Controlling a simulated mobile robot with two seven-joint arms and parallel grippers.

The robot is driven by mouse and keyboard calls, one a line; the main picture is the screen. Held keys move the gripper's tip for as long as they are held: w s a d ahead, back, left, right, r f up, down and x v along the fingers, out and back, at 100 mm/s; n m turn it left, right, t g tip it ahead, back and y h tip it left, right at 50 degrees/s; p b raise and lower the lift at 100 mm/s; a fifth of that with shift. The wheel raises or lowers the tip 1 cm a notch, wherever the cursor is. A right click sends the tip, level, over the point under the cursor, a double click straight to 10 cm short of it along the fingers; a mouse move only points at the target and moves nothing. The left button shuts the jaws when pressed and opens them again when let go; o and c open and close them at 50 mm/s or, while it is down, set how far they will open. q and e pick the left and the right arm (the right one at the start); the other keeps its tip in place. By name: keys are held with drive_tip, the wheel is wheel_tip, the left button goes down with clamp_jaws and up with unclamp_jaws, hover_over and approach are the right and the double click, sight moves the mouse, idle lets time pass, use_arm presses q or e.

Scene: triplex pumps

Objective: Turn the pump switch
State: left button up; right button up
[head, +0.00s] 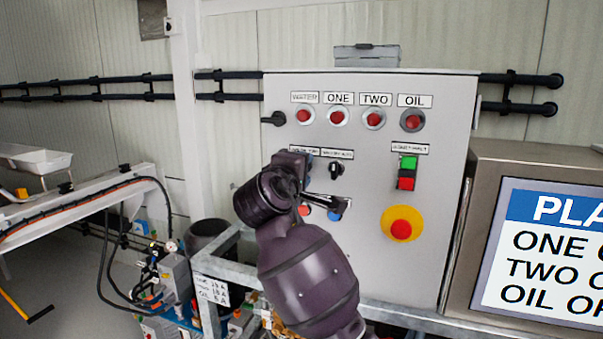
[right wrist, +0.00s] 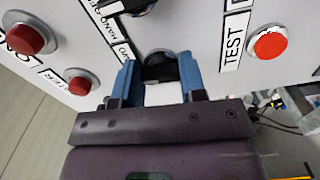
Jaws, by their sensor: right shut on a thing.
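A grey control panel (head: 375,270) shows in the head view. My right gripper (right wrist: 158,82) is in front of its left-middle part, and its arm comes up from below. In the right wrist view its two blue fingers are on either side of a black rotary switch (right wrist: 158,66), shut on it. In the head view this switch is hidden behind my gripper. A second black switch (head: 336,168) on the panel is to the right of my gripper; a black switch also shows at the top of the wrist view (right wrist: 130,5). My left gripper is not in view.
Red lamps labelled WATER, ONE, TWO and OIL (head: 411,120) line the panel's top. A green and red push-button block (head: 407,173) and a yellow-ringed red emergency button (head: 400,228) are to the right. A screen box (head: 485,185) stands right of the panel. A metal rail (head: 400,317) runs below.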

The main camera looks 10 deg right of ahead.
drive_tip(key=m+b, duration=0.2)
drive_tip(key=m, duration=0.5)
drive_tip(key=shift+f, duration=0.2)
drive_tip(key=shift+m, duration=0.3)
idle(0.3)
drive_tip(key=o, duration=0.9)
